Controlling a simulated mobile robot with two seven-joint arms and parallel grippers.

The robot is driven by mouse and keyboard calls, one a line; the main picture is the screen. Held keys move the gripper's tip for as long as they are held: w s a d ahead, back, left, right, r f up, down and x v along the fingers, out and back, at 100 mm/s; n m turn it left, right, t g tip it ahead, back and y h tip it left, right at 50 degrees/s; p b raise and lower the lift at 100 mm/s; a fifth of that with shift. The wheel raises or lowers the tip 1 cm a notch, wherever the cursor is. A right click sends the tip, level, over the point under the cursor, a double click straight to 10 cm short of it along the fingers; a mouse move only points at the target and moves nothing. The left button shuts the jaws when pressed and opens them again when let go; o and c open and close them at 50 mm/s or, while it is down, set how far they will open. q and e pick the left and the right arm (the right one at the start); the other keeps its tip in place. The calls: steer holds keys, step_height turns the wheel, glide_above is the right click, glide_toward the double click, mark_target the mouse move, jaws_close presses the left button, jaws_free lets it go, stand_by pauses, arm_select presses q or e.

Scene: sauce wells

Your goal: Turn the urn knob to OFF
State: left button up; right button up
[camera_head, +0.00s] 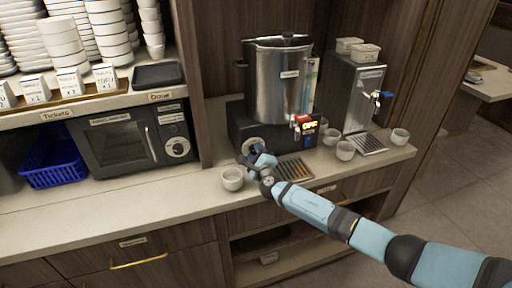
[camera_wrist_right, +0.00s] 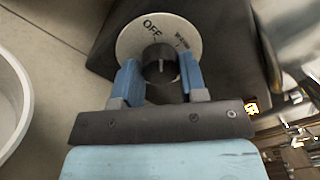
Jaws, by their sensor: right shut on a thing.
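The steel urn (camera_head: 278,88) stands on a dark base on the counter, with a dial plate (camera_head: 249,146) on its front left. In the right wrist view the pale dial (camera_wrist_right: 128,42) reads OFF at its upper left, with a smaller label, hard to read, to the right. The dark round knob (camera_wrist_right: 159,66) sits at the dial's middle, with a thin light mark whose setting I cannot tell. My right gripper (camera_head: 259,157) is at the dial, and its two blue fingers (camera_wrist_right: 160,82) are shut on the knob from both sides. My left gripper is out of view.
A white cup (camera_head: 232,179) stands just left of my right gripper, its rim (camera_wrist_right: 22,105) near in the wrist view. A drip tray (camera_head: 294,170) lies to the right. More cups (camera_head: 345,151) and a steel dispenser (camera_head: 358,92) stand farther right. The counter's left front is clear.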

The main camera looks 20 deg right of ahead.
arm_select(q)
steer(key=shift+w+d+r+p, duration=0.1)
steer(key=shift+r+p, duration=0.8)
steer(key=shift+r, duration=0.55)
arm_select(e)
steer(key=shift+n, duration=1.2)
steer(key=o, duration=0.9)
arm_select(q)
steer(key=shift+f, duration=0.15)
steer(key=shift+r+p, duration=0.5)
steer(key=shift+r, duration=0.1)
arm_select(e)
steer(key=s, duration=1.3)
steer(key=shift+s+d+f, duration=0.1)
steer(key=shift+s+f, duration=0.25)
steer(key=shift+s, duration=0.05)
